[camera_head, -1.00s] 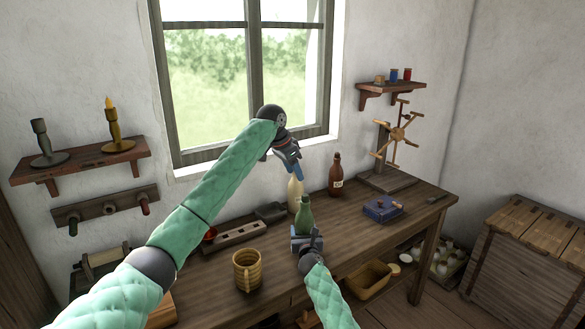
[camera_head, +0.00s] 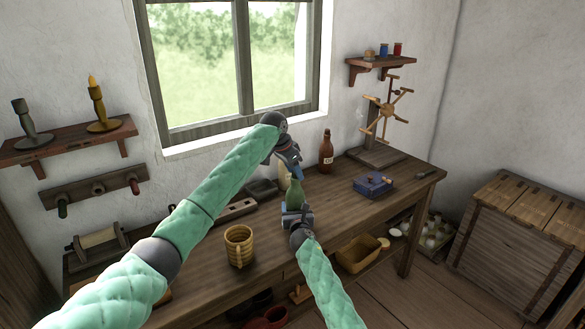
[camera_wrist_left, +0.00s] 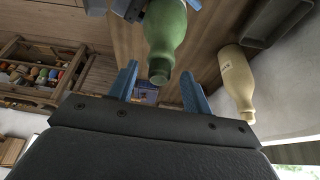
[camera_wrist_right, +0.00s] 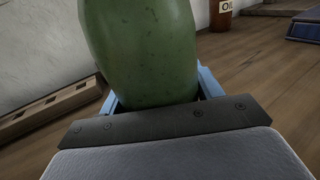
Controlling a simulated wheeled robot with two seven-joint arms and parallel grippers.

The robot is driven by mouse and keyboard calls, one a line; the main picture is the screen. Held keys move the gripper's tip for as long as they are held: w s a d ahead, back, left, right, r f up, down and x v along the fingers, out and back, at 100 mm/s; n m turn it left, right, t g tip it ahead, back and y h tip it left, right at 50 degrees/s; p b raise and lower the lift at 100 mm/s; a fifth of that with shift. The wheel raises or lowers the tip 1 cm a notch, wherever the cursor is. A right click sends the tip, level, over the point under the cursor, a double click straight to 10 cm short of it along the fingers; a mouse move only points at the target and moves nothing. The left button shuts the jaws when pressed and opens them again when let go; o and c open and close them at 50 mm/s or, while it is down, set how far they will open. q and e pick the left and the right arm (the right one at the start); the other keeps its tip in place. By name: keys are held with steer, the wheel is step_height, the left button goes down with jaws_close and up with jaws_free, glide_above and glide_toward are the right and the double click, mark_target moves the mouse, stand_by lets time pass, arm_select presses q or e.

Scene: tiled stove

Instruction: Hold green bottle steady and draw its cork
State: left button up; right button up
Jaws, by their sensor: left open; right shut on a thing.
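The green bottle (camera_head: 294,196) stands upright at the bench's front middle. My right gripper (camera_head: 297,213) is shut around its body, which fills the right wrist view (camera_wrist_right: 145,50). My left gripper (camera_head: 291,168) is open, just above the bottle's top. In the left wrist view the bottle's neck and mouth (camera_wrist_left: 160,70) point between the two spread blue fingers (camera_wrist_left: 159,88), with gaps on both sides. The cork cannot be made out clearly at the mouth; in the head view my left gripper hides the bottle's top.
A cream bottle (camera_wrist_left: 236,80) stands close behind, partly hidden in the head view. A brown bottle (camera_head: 326,153) stands behind to the right, a blue box (camera_head: 373,186) further right. A yellow mug (camera_head: 239,246) is at the front left. The bench (camera_head: 335,208) is clear right of the bottle.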

arm_select(q)
steer(key=shift+c, duration=0.2)
jaws_close()
steer(key=shift+r, duration=0.1)
steer(key=shift+r, duration=0.1)
steer(key=shift+r, duration=2.05)
steer(key=shift+r, duration=0.1)
steer(key=shift+r, duration=1.9)
arm_select(e)
steer(key=o, duration=1.5)
